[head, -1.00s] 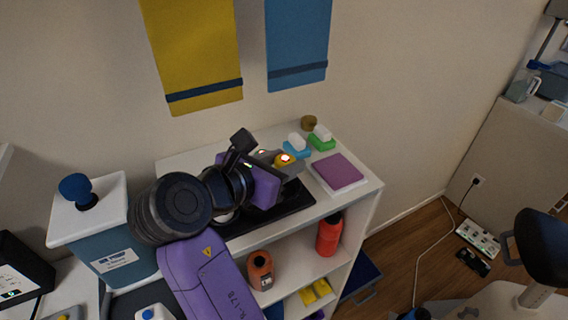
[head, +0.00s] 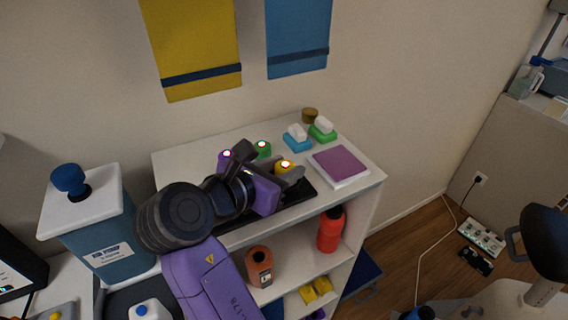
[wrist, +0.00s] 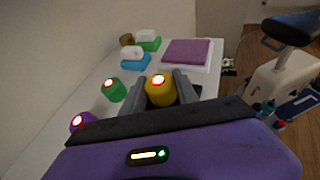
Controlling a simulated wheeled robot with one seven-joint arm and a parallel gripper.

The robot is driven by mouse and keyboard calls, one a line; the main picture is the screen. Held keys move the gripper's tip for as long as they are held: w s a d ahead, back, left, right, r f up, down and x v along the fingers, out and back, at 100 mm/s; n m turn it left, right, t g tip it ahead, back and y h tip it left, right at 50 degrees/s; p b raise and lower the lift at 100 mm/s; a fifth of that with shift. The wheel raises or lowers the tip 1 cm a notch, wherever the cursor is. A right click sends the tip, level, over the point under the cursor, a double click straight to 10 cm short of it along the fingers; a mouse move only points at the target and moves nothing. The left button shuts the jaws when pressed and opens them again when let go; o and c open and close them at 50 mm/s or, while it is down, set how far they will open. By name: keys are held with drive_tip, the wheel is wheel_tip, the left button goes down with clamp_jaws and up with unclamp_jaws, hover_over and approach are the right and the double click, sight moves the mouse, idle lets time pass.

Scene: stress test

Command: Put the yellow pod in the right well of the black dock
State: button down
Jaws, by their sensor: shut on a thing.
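The yellow pod (wrist: 159,92), with a lit top, is between the two fingers of my gripper (wrist: 160,86) in the wrist view. In the head view the yellow pod (head: 285,167) shows at the fingertips of my gripper (head: 288,172), which is shut on it. The pod is over or at the right part of the black dock (head: 300,194); whether it is seated in a well is hidden. A green pod (head: 262,148) and a purple pod (head: 226,155) stand behind my gripper on the shelf top. My arm hides most of the dock.
A purple book (head: 340,165) lies right of the dock. Blue (head: 297,142) and green (head: 322,132) boxes with white tops and a brown round tin (head: 310,115) stand at the back. The wall rises close behind.

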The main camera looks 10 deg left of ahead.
drive_tip(key=shift+f, duration=0.45)
drive_tip(key=c, duration=0.8)
unclamp_jaws()
drive_tip(key=shift+f, duration=0.15)
drive_tip(key=shift+c, duration=0.2)
drive_tip(key=shift+d, duration=0.1)
drive_tip(key=v, duration=0.4)
drive_tip(key=r+v, duration=0.1)
drive_tip(key=v, duration=0.3)
drive_tip(key=shift+w+b, duration=0.1)
drive_tip(key=shift+b, duration=0.3)
